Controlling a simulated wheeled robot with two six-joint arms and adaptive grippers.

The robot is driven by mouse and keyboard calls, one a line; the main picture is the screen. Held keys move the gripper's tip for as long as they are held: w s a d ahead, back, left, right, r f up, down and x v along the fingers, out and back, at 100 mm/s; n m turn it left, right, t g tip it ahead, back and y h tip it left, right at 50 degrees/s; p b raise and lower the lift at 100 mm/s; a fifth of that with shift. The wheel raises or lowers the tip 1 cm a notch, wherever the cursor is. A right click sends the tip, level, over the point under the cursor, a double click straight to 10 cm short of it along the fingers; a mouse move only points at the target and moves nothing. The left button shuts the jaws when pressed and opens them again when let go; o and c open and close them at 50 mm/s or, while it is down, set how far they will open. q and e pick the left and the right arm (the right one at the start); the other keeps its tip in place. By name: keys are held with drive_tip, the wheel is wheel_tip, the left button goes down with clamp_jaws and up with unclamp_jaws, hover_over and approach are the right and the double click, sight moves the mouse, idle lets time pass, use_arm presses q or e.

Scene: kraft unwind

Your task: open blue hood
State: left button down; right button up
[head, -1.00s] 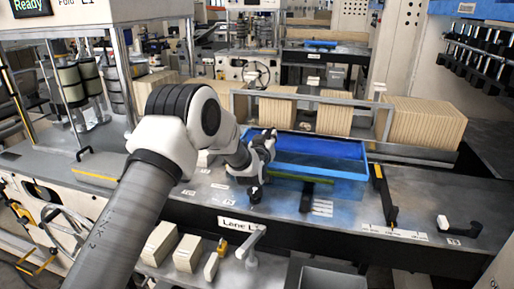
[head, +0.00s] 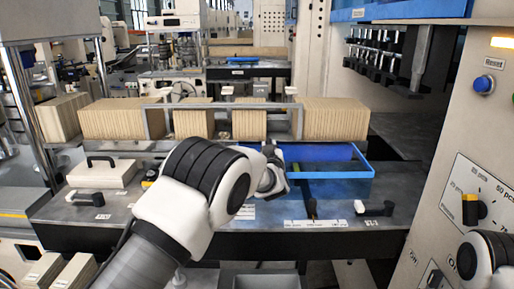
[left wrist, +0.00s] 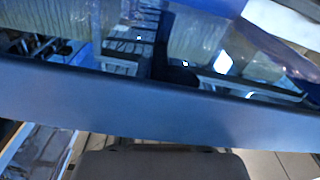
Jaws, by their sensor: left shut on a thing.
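The blue hood (head: 345,186) is a see-through box-like cover with a blue rim, on the dark machine counter in the head view. It sits in front of the right-hand stack of boards. My left gripper (head: 272,172) is at its left end and shut on it; the fingertips are partly hidden by the wrist and arm. In the left wrist view the hood's blue edge (left wrist: 160,105) runs across the picture, close to the gripper, with clear panel behind it. My right gripper is out of view; part of my right arm shows at the lower right.
Stacks of tan boards (head: 335,121) stand behind a grey rail. A black lever (head: 312,207) and a white-and-black handle (head: 374,208) are on the counter's front. A white box with a black handle (head: 101,174) lies left. A control panel (head: 470,170) rises at the right.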

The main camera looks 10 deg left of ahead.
use_arm(q)
drive_tip(key=shift+d+r, duration=0.1)
drive_tip(key=shift+d, duration=0.1)
drive_tip(key=c, duration=1.1)
unclamp_jaws()
drive_tip(key=shift+w, duration=0.15)
drive_tip(key=shift+w+a+f, duration=0.1)
drive_tip(key=shift+w+f, duration=0.15)
drive_tip(key=shift+f, duration=0.05)
drive_tip(key=shift+s+r, duration=0.1)
drive_tip(key=shift+r, duration=0.15)
wheel_tip(320, 180, up, 10)
drive_tip(key=shift+f, duration=0.2)
